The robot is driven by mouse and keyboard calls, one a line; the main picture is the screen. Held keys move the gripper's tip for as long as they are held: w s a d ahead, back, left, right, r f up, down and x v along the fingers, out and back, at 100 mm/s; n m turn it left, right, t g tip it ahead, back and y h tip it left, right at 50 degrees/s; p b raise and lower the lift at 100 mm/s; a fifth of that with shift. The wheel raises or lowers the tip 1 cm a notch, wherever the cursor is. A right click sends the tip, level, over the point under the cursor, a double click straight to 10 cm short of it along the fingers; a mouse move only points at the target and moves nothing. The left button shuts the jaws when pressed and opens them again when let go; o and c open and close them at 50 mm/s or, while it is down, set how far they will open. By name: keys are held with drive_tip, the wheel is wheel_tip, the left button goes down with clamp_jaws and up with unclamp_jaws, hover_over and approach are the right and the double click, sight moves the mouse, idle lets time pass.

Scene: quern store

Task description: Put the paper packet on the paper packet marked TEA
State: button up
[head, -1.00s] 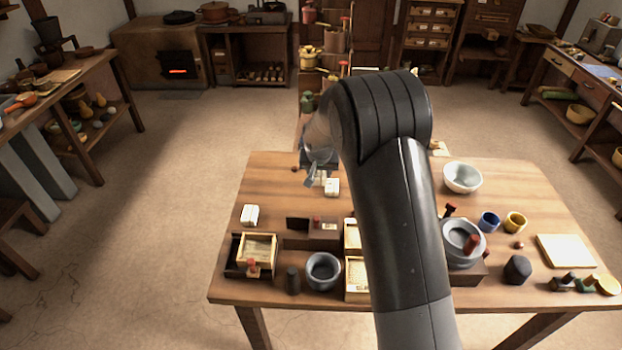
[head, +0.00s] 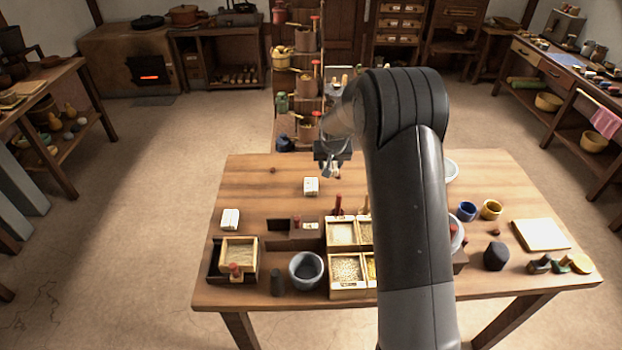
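A small white packet (head: 311,186) stands on the table (head: 262,180), towards its back. Another white packet (head: 230,218) stands further left and nearer. Any writing on them is too small to read, so I cannot tell which is marked TEA. My gripper (head: 337,170) is above the back part of the table, a little right of and beyond the first packet, pointing down and apart from it. Something pale shows at its fingertips; I cannot tell whether that is a held thing or the fingers themselves.
Trays of grain (head: 346,291), a grey bowl (head: 306,271) and a dark box with a tray (head: 238,250) fill the front left.

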hover_over(311, 182)
drive_tip(key=s, duration=0.1)
drive_tip(key=f, duration=0.4)
drive_tip(key=shift+s, duration=0.2)
drive_tip(key=shift+f, duration=1.95)
drive_tip(key=shift+f, duration=0.1)
drive_tip(key=o, duration=1)
drive_tip(key=v, duration=1.2)
drive_tip(key=shift+s, duration=0.1)
